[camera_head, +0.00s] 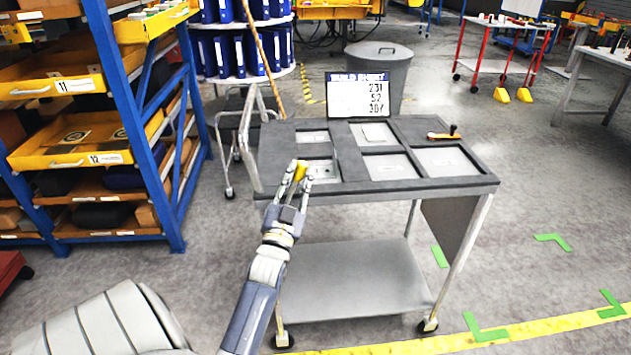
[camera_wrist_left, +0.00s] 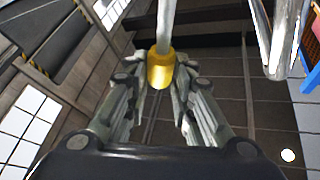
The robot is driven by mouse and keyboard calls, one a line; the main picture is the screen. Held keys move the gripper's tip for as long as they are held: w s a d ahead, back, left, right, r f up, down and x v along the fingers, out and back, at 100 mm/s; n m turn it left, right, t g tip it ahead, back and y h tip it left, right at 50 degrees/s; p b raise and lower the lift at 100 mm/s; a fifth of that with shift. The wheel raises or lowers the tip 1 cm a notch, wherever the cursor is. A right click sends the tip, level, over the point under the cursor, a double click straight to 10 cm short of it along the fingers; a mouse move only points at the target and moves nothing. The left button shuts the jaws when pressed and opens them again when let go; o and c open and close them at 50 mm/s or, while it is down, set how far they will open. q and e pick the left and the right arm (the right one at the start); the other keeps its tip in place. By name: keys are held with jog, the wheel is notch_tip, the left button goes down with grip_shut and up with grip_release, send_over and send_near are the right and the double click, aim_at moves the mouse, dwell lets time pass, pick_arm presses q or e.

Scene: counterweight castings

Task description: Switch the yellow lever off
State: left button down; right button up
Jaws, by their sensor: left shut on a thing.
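The yellow lever (camera_head: 300,171) is at the front left compartment of the grey cart top. In the left wrist view it shows as a yellow cylindrical tip (camera_wrist_left: 160,70) on a pale grey rod. My left gripper (camera_head: 299,174) reaches in from below and is shut on the yellow tip. The wrist view shows the fingers of my left gripper (camera_wrist_left: 160,82) on either side of it. The lever's base is largely hidden behind the fingers. My right gripper is not in view.
The cart (camera_head: 400,187) has several recessed compartments and a build sheet sign (camera_head: 358,95) at its back edge. A blue shelf rack (camera_head: 165,215) stands left.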

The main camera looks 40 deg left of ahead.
pick_arm(q)
jog(key=shift+s+a+r+n+g+y+b, duration=0.2)
jog(key=shift+s+a+n+y, duration=0.35)
jog(key=shift+n, duration=0.5)
jog(key=shift+s+a+n+g+y+b, duration=0.1)
jog(key=shift+s+a+n+g+y, duration=0.25)
jog(key=shift+s+n+y, duration=0.55)
jog(key=shift+s+a+r+n+g+y+b, duration=0.15)
jog(key=shift+a+n+y, duration=0.35)
jog(key=shift+n, duration=0.75)
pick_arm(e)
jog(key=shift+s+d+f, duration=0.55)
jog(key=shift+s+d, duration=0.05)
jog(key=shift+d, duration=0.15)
pick_arm(q)
jog(key=shift+s, duration=0.1)
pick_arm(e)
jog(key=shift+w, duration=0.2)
pick_arm(q)
jog(key=c, duration=1.4)
grip_release()
jog(key=shift+a, duration=0.1)
jog(key=shift+o, duration=0.2)
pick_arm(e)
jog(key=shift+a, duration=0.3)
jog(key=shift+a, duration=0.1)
pick_arm(q)
jog(key=shift+f, duration=0.1)
